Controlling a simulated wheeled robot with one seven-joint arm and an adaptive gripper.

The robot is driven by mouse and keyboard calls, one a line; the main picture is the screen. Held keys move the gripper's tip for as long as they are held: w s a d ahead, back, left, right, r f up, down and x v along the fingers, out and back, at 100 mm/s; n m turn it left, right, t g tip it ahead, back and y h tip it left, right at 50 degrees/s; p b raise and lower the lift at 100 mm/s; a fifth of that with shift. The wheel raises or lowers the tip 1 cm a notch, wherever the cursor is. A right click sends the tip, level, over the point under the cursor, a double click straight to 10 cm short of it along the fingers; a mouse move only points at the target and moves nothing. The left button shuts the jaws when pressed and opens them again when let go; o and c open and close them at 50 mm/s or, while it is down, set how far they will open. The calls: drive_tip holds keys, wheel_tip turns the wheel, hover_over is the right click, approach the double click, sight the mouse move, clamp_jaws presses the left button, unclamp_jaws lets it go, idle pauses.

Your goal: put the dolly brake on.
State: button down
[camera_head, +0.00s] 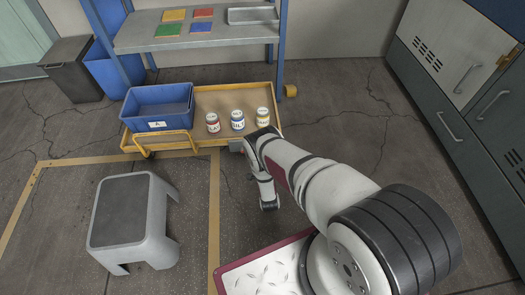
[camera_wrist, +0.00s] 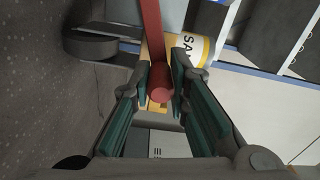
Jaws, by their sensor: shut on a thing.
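The dolly (camera_head: 174,152) is a low yellow-rimmed tray on the floor, with a brown deck. The brake lever appears as a red bar with a rounded red end (camera_wrist: 161,84) in the wrist view. My gripper (camera_wrist: 166,76) is shut on this lever, its teal-padded fingers on either side of the red end. In the head view my gripper (camera_head: 238,146) is low at the dolly's front right edge. The lever is hidden there behind my arm. A dark wheel (camera_wrist: 90,43) shows at the upper left of the wrist view.
The dolly carries a blue bin (camera_head: 160,108) and three jars (camera_head: 237,120). A shelf unit (camera_head: 195,38) stands behind it. A grey step stool (camera_head: 122,215) stands front left, and grey cabinets (camera_head: 460,110) line the right. Floor between dolly and cabinets is clear.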

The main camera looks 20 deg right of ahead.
idle(0.4)
drive_tip(key=c, duration=1.5)
unclamp_jaws()
wheel_tip(320, 180, up, 10)
drive_tip(key=shift+f, duration=0.1)
drive_tip(key=shift+w, duration=0.1)
